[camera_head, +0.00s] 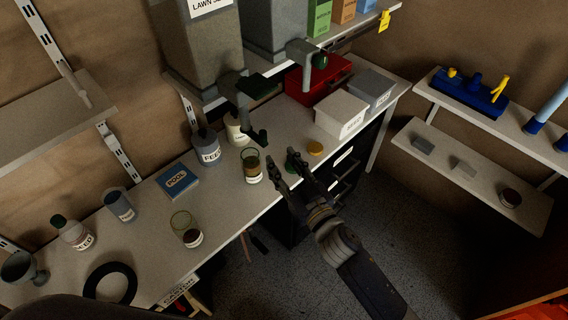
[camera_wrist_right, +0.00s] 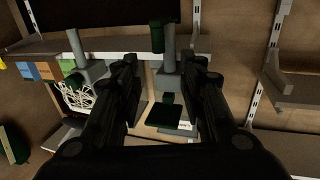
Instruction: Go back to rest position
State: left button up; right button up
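My right gripper (camera_head: 285,172) reaches in from the lower right in the head view, above the front edge of the workbench. Its two fingers stand apart with nothing seen between them. The right wrist view also shows the two fingers of the right gripper (camera_wrist_right: 165,75) spread, with the dispensers behind them. A glass jar (camera_head: 251,166) stands on the bench just left of the fingertips. My left gripper is in neither view.
Shelves (camera_head: 470,165) line the right wall. Floor (camera_head: 420,240) is free at right.

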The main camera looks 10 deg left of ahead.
dwell(0.4)
jog(key=s+d+f+m+g+h+b, duration=0.1)
jog(key=s+d+f+g+h, duration=0.15)
jog(key=d+f, duration=0.65)
jog(key=s+d+f+m+g+h+b, duration=0.15)
jog(key=s+f, duration=0.25)
jog(key=f, duration=1.1)
jog(key=s+d+f+m+g+h, duration=0.1)
jog(key=s+d+f+g+h, duration=0.15)
jog(key=d+f, duration=0.7)
jog(key=s+d+f+g+h, duration=0.1)
jog(key=s+d+f+g, duration=0.1)
jog(key=s+f, duration=0.5)
jog(key=s+d+f+m+g+h+b, duration=0.1)
jog(key=s+d+f, duration=0.3)
jog(key=s, duration=1.2)
jog(key=s+d+f+g+h, duration=0.2)
jog(key=s+d+f+g, duration=0.1)
jog(key=s+f, duration=0.9)
jog(key=shift+s+d+g+b, duration=0.15)
jog(key=shift+s+g+b, duration=0.2)
jog(key=shift+g, duration=0.2)
